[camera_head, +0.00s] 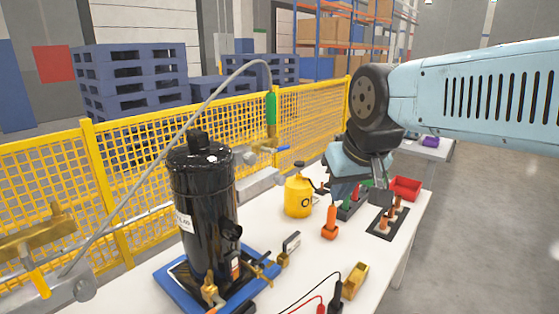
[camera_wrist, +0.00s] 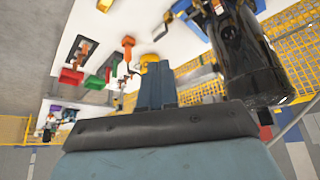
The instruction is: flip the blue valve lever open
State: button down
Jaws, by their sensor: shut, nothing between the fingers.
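A brass valve (camera_head: 264,146) sits below a green grip at the end of the grey hose, by the yellow fence. A small blue lever (camera_head: 284,149) sticks out from its right side, and its exact angle is hard to tell. My gripper (camera_head: 338,195) is to the right of the valve, over the far part of the table, apart from the lever. Its two blue fingers are together and empty in the wrist view (camera_wrist: 157,68), pointing toward the yellow can. I cannot make out the lever in the wrist view.
A black compressor tank (camera_head: 203,205) stands on a blue pallet (camera_head: 178,289) on the white table. A yellow can (camera_head: 298,197), an orange-handled tool (camera_head: 330,224), a red bin (camera_head: 406,187) and tool trays lie near my gripper. The yellow fence (camera_head: 130,155) runs behind.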

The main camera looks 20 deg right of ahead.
jog(key=w+a+f+m+g+y, duration=0.85)
jog(key=w+a+f+y, duration=0.25)
jog(key=f+y, duration=0.15)
jog(key=w+d+f+m+t, duration=0.3)
jog(key=w+d+m+t, duration=0.55)
jog(key=m+t, duration=0.3)
jog(key=w+d+f+m+t, duration=0.4)
jog(key=w+d+m+t, duration=0.45)
jog(key=m+t, duration=0.3)
jog(key=w+a+r, duration=0.4)
jog(key=w+r, duration=0.4)
jog(key=r, duration=0.1)
jog(key=shift+w+a+r+t+y, duration=0.25)
jog(key=shift+w+a+t+y, duration=0.1)
jog(key=shift+t, duration=0.1)
